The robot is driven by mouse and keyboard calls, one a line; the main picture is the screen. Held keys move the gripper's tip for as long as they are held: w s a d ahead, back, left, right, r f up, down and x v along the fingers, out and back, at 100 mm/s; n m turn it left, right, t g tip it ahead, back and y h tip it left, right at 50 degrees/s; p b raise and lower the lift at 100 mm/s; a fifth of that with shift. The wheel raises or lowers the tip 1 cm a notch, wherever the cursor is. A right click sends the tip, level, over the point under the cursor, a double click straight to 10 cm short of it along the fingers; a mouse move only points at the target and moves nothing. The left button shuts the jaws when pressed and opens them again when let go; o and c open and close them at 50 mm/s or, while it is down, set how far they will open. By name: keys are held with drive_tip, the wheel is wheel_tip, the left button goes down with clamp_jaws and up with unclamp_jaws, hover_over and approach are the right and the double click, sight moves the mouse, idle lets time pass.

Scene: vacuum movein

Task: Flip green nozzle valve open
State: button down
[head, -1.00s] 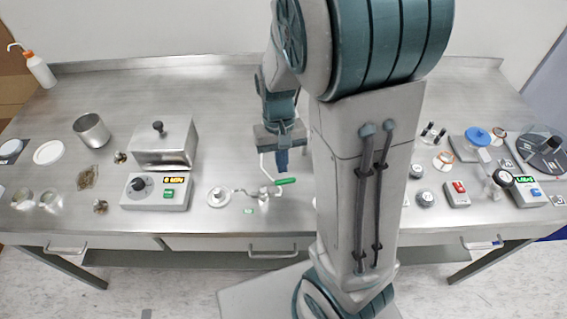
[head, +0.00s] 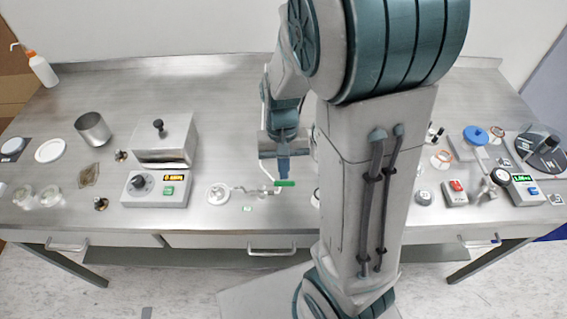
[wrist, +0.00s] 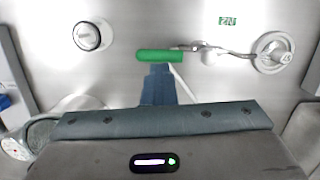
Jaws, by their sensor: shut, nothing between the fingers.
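The green nozzle valve handle (head: 286,183) lies roughly level at the right end of a thin metal tube fitting on the bench. In the wrist view the green handle (wrist: 160,56) lies crosswise just beyond my fingertips. The metal tube (wrist: 205,48) runs right from it to a round flanged base (wrist: 272,52). My gripper (head: 284,178) points down with its blue fingers shut and empty. In the wrist view the fingers of my gripper (wrist: 158,70) sit right at the handle's near edge; whether they touch it is unclear.
A green N2 label (wrist: 227,20) lies by the tube. A control box with a display (head: 157,188) stands to the left on the bench. My arm hides the bench right of centre.

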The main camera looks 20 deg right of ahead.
drive_tip(key=shift+s+a+f, duration=0.15)
drive_tip(key=shift+s+f, duration=0.05)
drive_tip(key=shift+f, duration=0.15)
drive_tip(key=shift+w+a, duration=0.25)
drive_tip(key=shift+w, duration=0.25)
drive_tip(key=shift+w+r, duration=0.15)
drive_tip(key=shift+w, duration=0.05)
drive_tip(key=w+d+r+p, duration=0.1)
drive_tip(key=w+r, duration=0.1)
drive_tip(key=r, duration=0.4)
drive_tip(key=w+d+r+p, duration=0.1)
drive_tip(key=w+r, duration=0.2)
drive_tip(key=r, duration=0.3)
drive_tip(key=s+a+r+n+t, duration=0.1)
drive_tip(key=s+t, duration=0.4)
drive_tip(key=s, duration=0.8)
drive_tip(key=shift+a+r+n, duration=0.15)
drive_tip(key=shift+r+n, duration=0.4)
drive_tip(key=shift+n, duration=0.15)
